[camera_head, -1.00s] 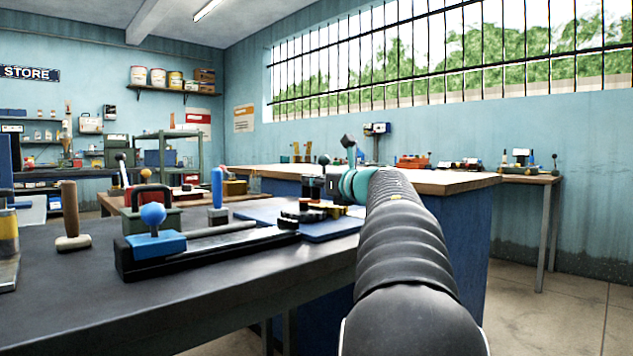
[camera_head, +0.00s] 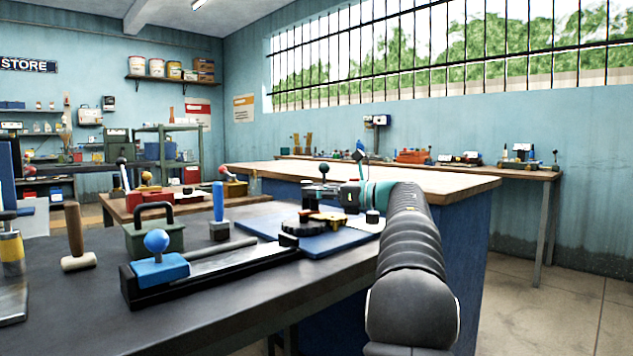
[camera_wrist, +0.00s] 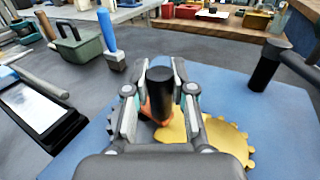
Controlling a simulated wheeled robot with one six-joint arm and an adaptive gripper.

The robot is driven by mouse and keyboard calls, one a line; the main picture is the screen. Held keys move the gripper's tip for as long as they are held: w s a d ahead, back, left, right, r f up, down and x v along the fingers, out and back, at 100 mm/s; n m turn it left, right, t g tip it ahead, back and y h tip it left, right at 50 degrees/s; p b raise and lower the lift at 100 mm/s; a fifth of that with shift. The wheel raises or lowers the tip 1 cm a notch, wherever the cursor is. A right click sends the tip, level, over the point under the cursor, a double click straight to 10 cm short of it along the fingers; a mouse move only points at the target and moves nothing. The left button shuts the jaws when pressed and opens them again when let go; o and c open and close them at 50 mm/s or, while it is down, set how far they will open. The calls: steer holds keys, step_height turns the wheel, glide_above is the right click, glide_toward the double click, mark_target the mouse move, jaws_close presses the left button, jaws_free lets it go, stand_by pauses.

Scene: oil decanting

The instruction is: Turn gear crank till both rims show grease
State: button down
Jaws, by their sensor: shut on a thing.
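In the wrist view my gripper (camera_wrist: 160,86) is shut on an upright black crank handle (camera_wrist: 160,100), with one finger on each side. An orange piece shows at the handle's foot, above a brass-yellow toothed gear (camera_wrist: 230,142). The gear lies on a blue board (camera_wrist: 285,125). In the head view my gripper (camera_head: 328,192) is at the gear set, where a dark gear (camera_head: 300,228) and yellow parts (camera_head: 328,216) sit on the blue board (camera_head: 262,224). My fingers hide part of the gears. I cannot make out grease on either rim.
A black post (camera_wrist: 265,68) stands on the board at right. Left of the board are a long black slide fixture with a blue ball-topped block (camera_head: 160,268), a blue-handled tool (camera_head: 218,205), a green box (camera_head: 155,235) and a wooden-handled tool (camera_head: 75,240).

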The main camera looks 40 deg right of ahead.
steer(key=shift+w+n+g+y+p, duration=0.3)
steer(key=shift+n+g+y+p, duration=0.65)
steer(key=shift+y+p, duration=0.25)
steer(key=c, duration=1)
jaws_free()
steer(key=shift+o, duration=0.2)
steer(key=v, duration=1.2)
steer(key=shift+w+d+f, duration=0.1)
steer(key=shift+w, duration=0.05)
